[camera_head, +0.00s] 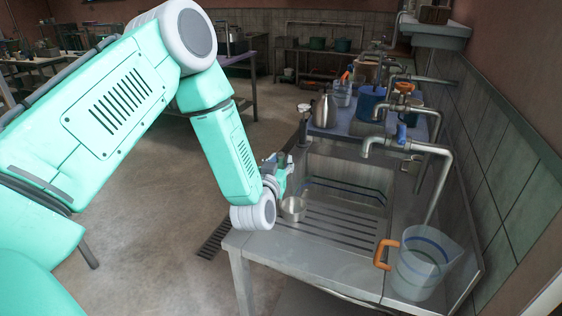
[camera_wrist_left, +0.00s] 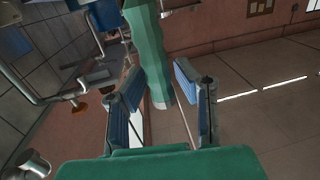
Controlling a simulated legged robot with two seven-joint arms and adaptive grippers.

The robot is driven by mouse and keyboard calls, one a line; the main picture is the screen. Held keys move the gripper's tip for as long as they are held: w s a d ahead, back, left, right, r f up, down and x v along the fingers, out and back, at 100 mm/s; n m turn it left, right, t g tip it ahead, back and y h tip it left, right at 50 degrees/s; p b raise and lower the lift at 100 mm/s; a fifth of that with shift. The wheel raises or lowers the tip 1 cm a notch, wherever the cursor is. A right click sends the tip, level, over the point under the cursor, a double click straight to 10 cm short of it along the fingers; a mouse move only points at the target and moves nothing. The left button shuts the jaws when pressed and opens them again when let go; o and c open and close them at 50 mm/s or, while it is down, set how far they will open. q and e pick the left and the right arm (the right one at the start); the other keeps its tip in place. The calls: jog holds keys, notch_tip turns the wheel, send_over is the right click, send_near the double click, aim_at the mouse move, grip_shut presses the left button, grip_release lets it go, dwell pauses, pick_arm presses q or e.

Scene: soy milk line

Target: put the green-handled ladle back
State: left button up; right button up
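My left gripper (camera_head: 277,172) is above the near left corner of the steel sink unit. In the left wrist view its two blue-padded fingers (camera_wrist_left: 158,78) stand apart, with the ladle's green handle (camera_wrist_left: 150,50) between their tips. In the head view a small steel bowl (camera_head: 292,209), which looks like the ladle's bowl, is just below the gripper by the drainboard. Whether it touches the drainboard is unclear. My right gripper is not in view.
The ribbed drainboard (camera_head: 330,226) is mostly clear, with the sink basin (camera_head: 345,178) behind it. A steel kettle (camera_head: 325,111) and blue pot (camera_head: 371,104) stand farther back.

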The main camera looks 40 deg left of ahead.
pick_arm(q)
jog(key=shift+r, duration=0.1)
jog(key=b+v, duration=0.1)
jog(key=v, duration=1.1)
jog(key=s+d+f+m+g+h, duration=0.2)
jog(key=s+d+f+g+h, duration=0.15)
jog(key=f, duration=0.55)
jog(key=s+d+f+m+g+h, duration=0.1)
jog(key=s+d+f+g+h, duration=0.15)
jog(key=s+f+g, duration=0.4)
jog(key=s+d+f+m+g, duration=0.1)
jog(key=s+f+g, duration=0.2)
jog(key=s+f, duration=0.2)
jog(key=s+d+f+g, duration=0.1)
jog(key=s+f, duration=0.4)
jog(key=s, duration=0.7)
jog(key=shift+m+g, duration=0.4)
jog(key=shift+g, duration=0.5)
